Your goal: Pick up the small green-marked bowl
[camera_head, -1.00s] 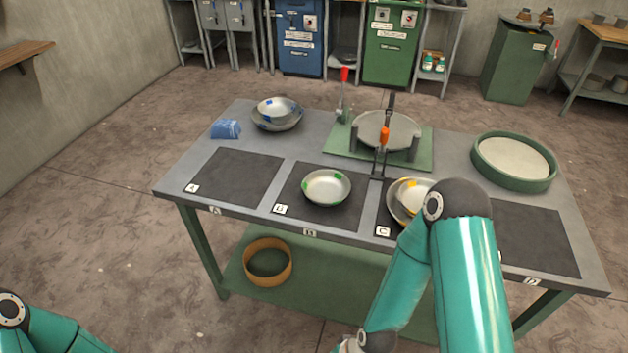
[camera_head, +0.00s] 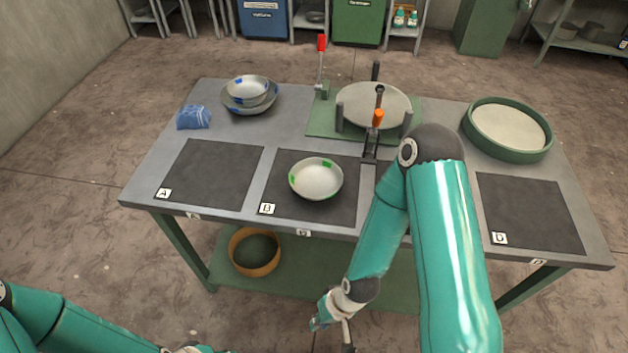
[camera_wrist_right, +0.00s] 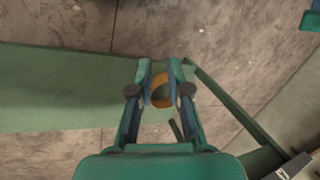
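The green-marked bowl (camera_head: 316,178) is a pale metal bowl with green patches, upright on the dark mat B in the head view. I cannot tell whether another bowl is nested with it. My right gripper (camera_head: 332,327) is low in front of the table, well below and apart from the bowl. In the right wrist view its two fingers (camera_wrist_right: 160,76) are spread with nothing between them. The bowl does not show in that view. Only the edge of my left gripper (camera_head: 195,349) shows at the bottom of the head view; its fingers are cut off.
Two nested blue-marked bowls (camera_head: 249,92) and a blue cloth (camera_head: 194,117) lie at the back left. A clamp fixture (camera_head: 373,103) and green-rimmed round tray (camera_head: 508,130) stand behind. Mats A and D are empty.

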